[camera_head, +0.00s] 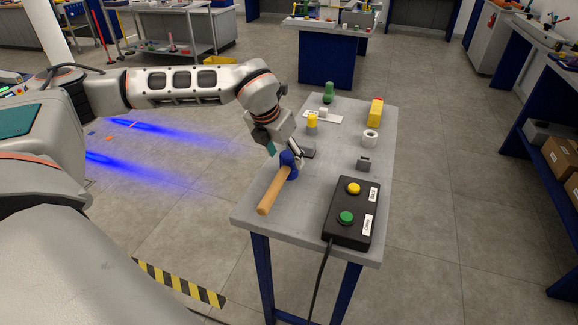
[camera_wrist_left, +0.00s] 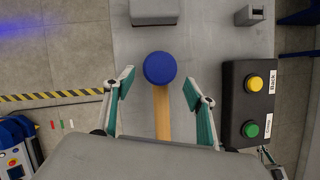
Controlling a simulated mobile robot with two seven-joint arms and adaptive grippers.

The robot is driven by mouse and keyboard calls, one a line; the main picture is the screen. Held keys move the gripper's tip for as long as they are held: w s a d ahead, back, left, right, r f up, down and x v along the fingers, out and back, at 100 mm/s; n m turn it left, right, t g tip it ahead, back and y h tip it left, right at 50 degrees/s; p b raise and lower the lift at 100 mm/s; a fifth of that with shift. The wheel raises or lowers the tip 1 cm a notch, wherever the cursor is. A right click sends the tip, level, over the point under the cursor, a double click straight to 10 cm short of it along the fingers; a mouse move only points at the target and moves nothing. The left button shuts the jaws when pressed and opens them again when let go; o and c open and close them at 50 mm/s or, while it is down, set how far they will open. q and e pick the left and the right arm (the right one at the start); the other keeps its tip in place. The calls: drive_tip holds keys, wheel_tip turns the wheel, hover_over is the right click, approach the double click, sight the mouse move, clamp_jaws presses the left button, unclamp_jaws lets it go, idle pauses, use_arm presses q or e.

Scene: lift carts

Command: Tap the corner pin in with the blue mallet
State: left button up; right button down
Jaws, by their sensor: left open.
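The blue mallet lies on the grey table (camera_head: 334,147), its blue head (camera_head: 289,168) toward the table's middle and its wooden handle (camera_head: 268,192) toward the near left. My left gripper (camera_head: 286,152) is over the mallet's head, fingers pointing down. In the left wrist view the open fingers (camera_wrist_left: 157,88) stand either side of the mallet, with the round blue head (camera_wrist_left: 160,68) between and slightly beyond the tips and clear gaps on both sides. The gripper body hides the handle's lower end. I cannot make out the corner pin for certain.
A black box (camera_head: 352,210) with yellow and green buttons stands at the near right, its cable over the edge. A grey block (camera_head: 308,148), dark grey piece (camera_head: 364,164), white roll (camera_head: 370,137), yellow bottle (camera_head: 375,112), white plate (camera_head: 335,116) and green object (camera_head: 328,92) lie beyond.

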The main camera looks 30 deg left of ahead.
sight(288, 164)
use_arm(q)
drive_tip(key=shift+x, duration=2.7)
drive_tip(key=shift+a, duration=0.15)
drive_tip(key=c, duration=1.5)
